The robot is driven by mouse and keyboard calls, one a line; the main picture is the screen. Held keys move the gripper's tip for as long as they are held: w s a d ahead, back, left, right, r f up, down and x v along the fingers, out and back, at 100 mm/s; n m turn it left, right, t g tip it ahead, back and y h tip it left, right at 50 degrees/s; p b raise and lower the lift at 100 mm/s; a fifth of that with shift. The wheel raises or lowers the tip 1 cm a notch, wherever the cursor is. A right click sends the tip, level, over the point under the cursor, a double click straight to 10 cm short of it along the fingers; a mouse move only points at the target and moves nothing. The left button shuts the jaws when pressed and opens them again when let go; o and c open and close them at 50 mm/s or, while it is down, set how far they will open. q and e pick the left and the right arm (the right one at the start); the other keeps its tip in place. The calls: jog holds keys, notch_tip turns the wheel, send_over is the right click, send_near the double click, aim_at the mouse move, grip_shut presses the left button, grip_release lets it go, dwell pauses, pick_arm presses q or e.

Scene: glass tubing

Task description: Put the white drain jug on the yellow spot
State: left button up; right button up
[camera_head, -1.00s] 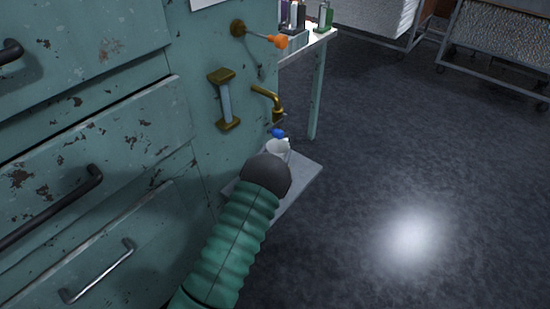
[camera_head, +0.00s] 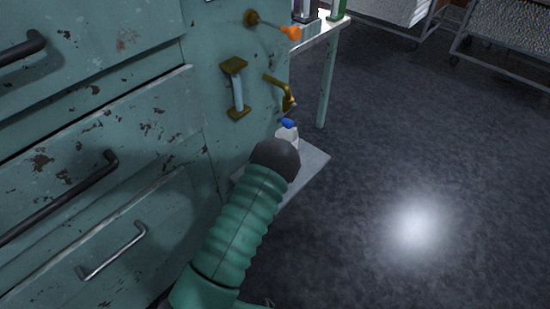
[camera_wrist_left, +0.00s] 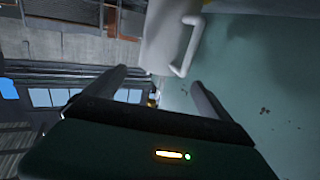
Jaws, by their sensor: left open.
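The white jug (camera_head: 288,136) stands on a low grey shelf below the brass tap, with a blue part at its top. My green left arm hides its lower part in the head view. In the left wrist view the jug (camera_wrist_left: 161,38) shows large, with its white handle (camera_wrist_left: 189,46) towards the right. My left gripper (camera_wrist_left: 158,85) is open; its two dark fingers point towards the jug with a gap between them. I cannot tell whether they touch it. The yellow spot cannot be made out. My right gripper is not in view.
The brass tap (camera_head: 283,90) and an orange-tipped lever (camera_head: 288,32) stick out from the worn green cabinet (camera_head: 150,95). The grey shelf (camera_head: 312,165) juts out beside it. A table (camera_head: 326,85) stands behind. The dark floor (camera_head: 420,150) to the right is clear.

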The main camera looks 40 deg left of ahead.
pick_arm(q)
jog(key=p+v, duration=0.2)
jog(key=v, duration=0.5)
jog(key=s+d+r+g+h, duration=0.1)
jog(key=d+r+g+h, duration=0.15)
jog(key=d+g, duration=0.65)
jog(key=s+d+r+m+g+h, duration=0.1)
jog(key=s+d+r+g, duration=0.1)
jog(key=s+d, duration=0.3)
jog(key=s+d+r+m+g+h, duration=0.1)
jog(key=s+d+m+g+h, duration=0.1)
jog(key=s, duration=1)
jog(key=d+g, duration=0.1)
jog(key=d, duration=0.1)
jog(key=shift+d+r+m+g, duration=0.3)
jog(key=shift+d+r, duration=0.05)
jog(key=shift+r, duration=0.05)
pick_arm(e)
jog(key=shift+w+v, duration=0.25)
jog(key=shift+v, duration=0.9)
pick_arm(q)
jog(key=shift+w, duration=0.1)
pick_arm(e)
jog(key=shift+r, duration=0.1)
